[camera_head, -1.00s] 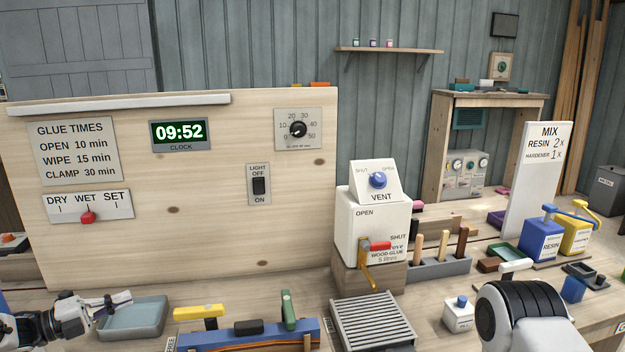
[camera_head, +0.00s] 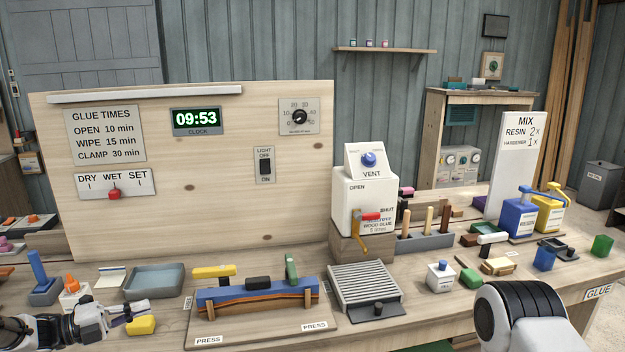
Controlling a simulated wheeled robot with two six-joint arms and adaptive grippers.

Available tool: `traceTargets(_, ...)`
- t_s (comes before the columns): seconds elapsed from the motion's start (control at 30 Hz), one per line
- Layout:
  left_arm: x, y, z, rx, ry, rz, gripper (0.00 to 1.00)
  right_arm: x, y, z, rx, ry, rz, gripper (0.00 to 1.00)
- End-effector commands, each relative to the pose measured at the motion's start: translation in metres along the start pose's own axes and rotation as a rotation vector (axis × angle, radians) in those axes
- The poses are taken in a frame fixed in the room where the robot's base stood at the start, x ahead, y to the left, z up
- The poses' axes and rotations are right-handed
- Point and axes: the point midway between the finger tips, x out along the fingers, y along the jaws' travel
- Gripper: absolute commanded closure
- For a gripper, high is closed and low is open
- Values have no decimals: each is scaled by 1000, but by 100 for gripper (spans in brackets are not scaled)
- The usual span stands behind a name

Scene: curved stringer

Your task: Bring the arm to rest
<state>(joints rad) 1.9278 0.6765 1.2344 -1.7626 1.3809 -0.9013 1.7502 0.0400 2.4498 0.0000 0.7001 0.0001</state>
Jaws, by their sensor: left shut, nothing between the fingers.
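My left gripper (camera_head: 138,309) reaches in from the lower left in the head view. Its fingers are shut and empty, close to a small yellow block (camera_head: 141,325) and in front of a grey-blue tray (camera_head: 154,283). I cannot tell whether the gripper touches the block. A white and black part of my right arm shows at the lower right. My right gripper is out of view.
A blue press (camera_head: 255,296) with a curved wooden strip stands right of the left gripper. A slatted grille (camera_head: 365,288), a white glue dispenser (camera_head: 362,209) and a small white bottle (camera_head: 440,277) stand further right. A wooden panel (camera_head: 215,215) rises behind.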

Motion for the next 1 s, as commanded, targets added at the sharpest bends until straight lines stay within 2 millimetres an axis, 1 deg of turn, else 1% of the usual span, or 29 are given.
traceTargets(0.03,10,12,-8,-16,19,8,100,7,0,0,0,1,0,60)
traceTargets(0.17,39,37,-31,-81,56,16,100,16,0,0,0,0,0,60)
traceTargets(0.27,65,62,-53,-162,61,21,100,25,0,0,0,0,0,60)
traceTargets(0.37,93,96,-80,-293,38,39,100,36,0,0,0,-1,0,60)
traceTargets(0.4,105,113,-93,-364,17,52,100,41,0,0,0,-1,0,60)
traceTargets(0.47,121,145,-117,-501,-32,87,100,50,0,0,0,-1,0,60)
traceTargets(0.5,130,170,-136,-612,-79,122,100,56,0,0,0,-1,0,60)
traceTargets(0.53,135,192,-152,-705,-126,156,100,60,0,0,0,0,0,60)
traceTargets(0.57,137,214,-169,-803,-182,195,100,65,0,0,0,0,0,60)
traceTargets(0.6,135,242,-192,-932,-265,251,100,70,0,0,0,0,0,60)
traceTargets(0.67,122,282,-227,-1119,-413,343,100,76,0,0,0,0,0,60)
traceTargets(0.7,108,305,-250,-1234,-523,405,100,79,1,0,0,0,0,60)
traceTargets(0.77,79,334,-285,-1394,-712,495,100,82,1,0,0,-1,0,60)
traceTargets(0.8,55,348,-308,-1489,-851,549,100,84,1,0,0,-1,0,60)
traceTargets(0.87,15,361,-340,-1612,-1076,613,100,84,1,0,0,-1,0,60)
traceTargets(0.9,-12,363,-358,-1679,-1230,637,100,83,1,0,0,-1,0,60)
traceTargets(1.0,-67,360,-389,-1807,-1575,627,100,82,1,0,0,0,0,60)
